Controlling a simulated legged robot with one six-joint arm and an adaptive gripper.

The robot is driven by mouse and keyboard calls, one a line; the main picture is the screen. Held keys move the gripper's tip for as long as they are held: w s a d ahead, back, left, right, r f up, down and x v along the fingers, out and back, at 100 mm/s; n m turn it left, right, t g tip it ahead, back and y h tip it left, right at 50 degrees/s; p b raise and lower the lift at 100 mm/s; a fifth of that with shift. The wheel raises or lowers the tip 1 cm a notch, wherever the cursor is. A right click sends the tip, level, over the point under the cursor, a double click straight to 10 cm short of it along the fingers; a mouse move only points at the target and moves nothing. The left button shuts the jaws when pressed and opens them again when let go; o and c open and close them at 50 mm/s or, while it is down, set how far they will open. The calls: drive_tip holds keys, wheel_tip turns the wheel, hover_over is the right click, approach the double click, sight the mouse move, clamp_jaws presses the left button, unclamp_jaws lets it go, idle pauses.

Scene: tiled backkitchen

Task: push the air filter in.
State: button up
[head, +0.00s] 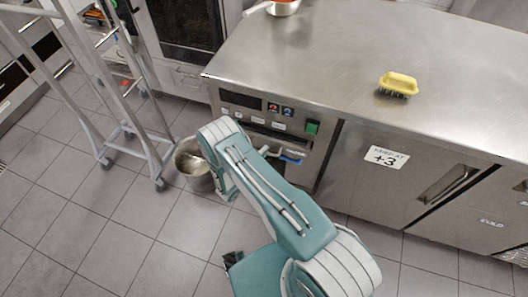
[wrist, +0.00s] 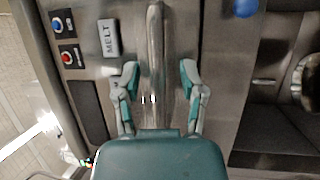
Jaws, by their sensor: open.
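In the wrist view my gripper (wrist: 159,70) is open, with one finger on each side of a long metal bar (wrist: 155,35). The bar runs along the cabinet front beside the control panel. I cannot tell whether the fingers touch it. I cannot clearly pick out the air filter; the bar may be its front edge or handle. In the head view my arm reaches the left end of the cabinet, below the control panel (head: 265,106). The arm hides part of that front, and my gripper is mostly hidden there.
A steel counter (head: 300,60) bears a yellow brush (head: 398,84). A blue part (head: 291,158) shows low on the cabinet front. A metal pot (head: 194,168) stands on the floor left of my arm, near a wheeled rack (head: 150,150). The tiled floor in front is clear.

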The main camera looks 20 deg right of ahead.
sight(267, 144)
clamp_jaws()
drive_tip(key=shift+w+d+f, duration=0.1)
drive_tip(key=shift+w+d, duration=0.6)
drive_tip(key=shift+w, duration=0.15)
drive_tip(key=shift+w+d, duration=0.65)
drive_tip(key=shift+w, duration=0.2)
drive_tip(key=shift+c, duration=1.5)
unclamp_jaws()
drive_tip(key=o, duration=0.3)
drive_tip(key=shift+w+d, duration=0.1)
drive_tip(key=shift+d, duration=0.05)
drive_tip(key=v, duration=1.2)
